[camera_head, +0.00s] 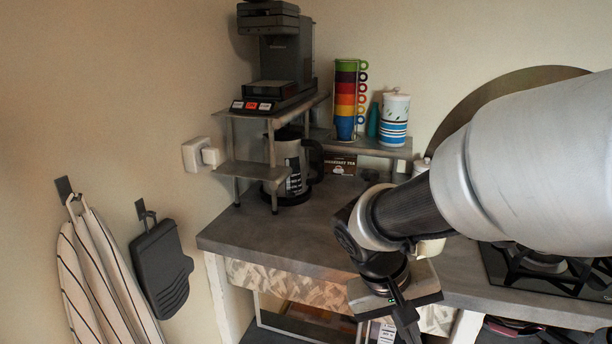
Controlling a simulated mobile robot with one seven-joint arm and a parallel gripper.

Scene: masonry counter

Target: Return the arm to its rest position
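My arm (530,165) reaches in from the right edge in the head view, over the counter (260,238). Its wrist bends downward in front of the counter's front edge. My gripper (408,328) is at the bottom of the view, pointing down, and is partly cut off by the lower edge. Its fingertips are not clearly visible, so I cannot tell whether it is open, shut or holding something.
A coffee maker (278,50) stands on a small metal shelf (250,170), with a carafe (290,165) below. Stacked coloured cups (346,98) and a patterned canister (394,120) stand beside it. A stove (550,270) is at right. A striped towel (95,270) hangs at left.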

